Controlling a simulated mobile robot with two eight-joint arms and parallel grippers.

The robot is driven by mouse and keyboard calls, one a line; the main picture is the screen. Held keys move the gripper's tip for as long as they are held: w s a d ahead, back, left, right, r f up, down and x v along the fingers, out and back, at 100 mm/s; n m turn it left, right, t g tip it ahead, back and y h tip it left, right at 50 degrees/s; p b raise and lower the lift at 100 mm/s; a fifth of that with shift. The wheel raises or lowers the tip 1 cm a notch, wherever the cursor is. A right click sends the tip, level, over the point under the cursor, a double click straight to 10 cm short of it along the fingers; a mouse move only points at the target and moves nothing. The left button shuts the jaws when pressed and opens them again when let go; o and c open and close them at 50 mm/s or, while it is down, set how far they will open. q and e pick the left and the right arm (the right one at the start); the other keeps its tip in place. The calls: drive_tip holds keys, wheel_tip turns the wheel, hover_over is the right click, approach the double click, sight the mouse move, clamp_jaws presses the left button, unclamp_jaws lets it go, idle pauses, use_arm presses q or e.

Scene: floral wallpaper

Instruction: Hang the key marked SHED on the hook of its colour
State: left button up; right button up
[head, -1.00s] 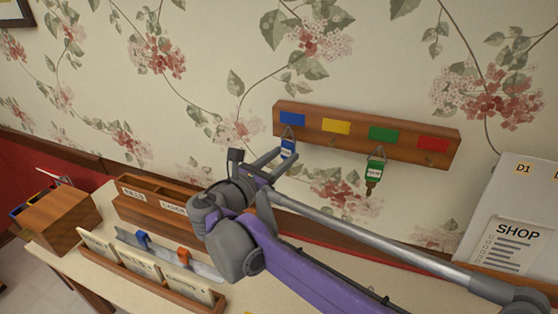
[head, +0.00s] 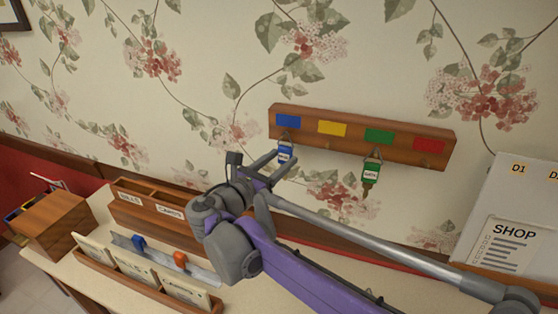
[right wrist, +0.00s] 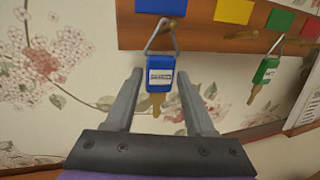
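A wooden hook rack (head: 445,150) on the wall bears blue, yellow, green and red patches. A key with a blue tag (right wrist: 160,72) hangs by its wire loop below the blue patch (head: 288,121); its label is too small to read surely. My right gripper (head: 287,156) is at this blue tag. In the right wrist view its fingers (right wrist: 160,92) are spread, one on each side of the key and apart from it. A key with a green tag (head: 370,173) hangs under the green patch (head: 379,136). My left gripper is out of view.
A white SHOP box (head: 512,200) stands at the right. The yellow and red places hold no key.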

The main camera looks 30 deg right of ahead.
drive_tip(key=o, duration=0.3)
drive_tip(key=b+v, duration=0.1)
drive_tip(key=v, duration=1)
drive_tip(key=s+d+f+m+g+y, duration=0.1)
drive_tip(key=s+d+f+m+y, duration=0.1)
drive_tip(key=s+f+m+y, duration=0.3)
drive_tip(key=s+d+f+m+g+y+p, duration=0.1)
drive_tip(key=s+d+f+m, duration=0.15)
drive_tip(key=f, duration=0.45)
drive_tip(key=s+d+f+m+g+y, duration=0.1)
drive_tip(key=s+f+m+y, duration=0.25)
drive_tip(key=f, duration=0.25)
drive_tip(key=s+a+f+m+y, duration=0.7)
drive_tip(key=f+m, duration=0.2)
drive_tip(key=m, duration=0.3)
drive_tip(key=shift+s+t+p, duration=0.25)
drive_tip(key=shift+t+p, duration=0.15)
